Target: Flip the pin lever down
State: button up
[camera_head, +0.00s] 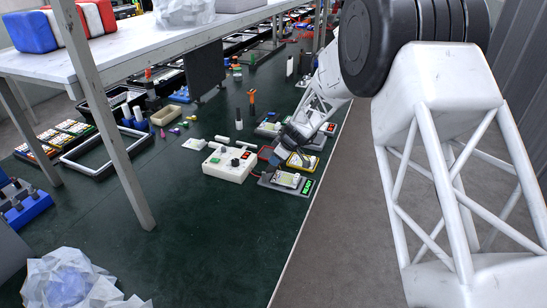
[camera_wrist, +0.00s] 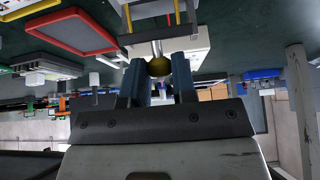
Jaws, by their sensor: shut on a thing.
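The rod runs from the knob towards a grey bracket (camera_wrist: 160,35). In the head view my gripper (camera_head: 284,141) is low over the bench among the housings; its dark fingers are small there. I cannot make out the lever in that view.
A cream control box (camera_head: 228,164) with dark knobs stands left of my gripper. A yellow-rimmed housing (camera_head: 302,161) and a grey unit with a green display (camera_head: 306,187) are close by. Several other panels crowd around. The green bench top (camera_head: 200,225) is clear towards the front.

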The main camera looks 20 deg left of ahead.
jog(key=shift+d+f+y, duration=0.25)
jog(key=shift+d+y, duration=0.1)
jog(key=shift+y, duration=0.3)
jog(key=shift+d+f+y, duration=0.25)
jog(key=shift+d+y, duration=0.1)
jog(key=shift+y, duration=0.3)
jog(key=shift+d+f+y, duration=0.4)
jog(key=shift+f+y, duration=0.1)
jog(key=shift+y, duration=0.7)
jog(key=o, duration=0.9)
jog(key=shift+d, duration=0.1)
jog(key=shift+v, duration=3.8)
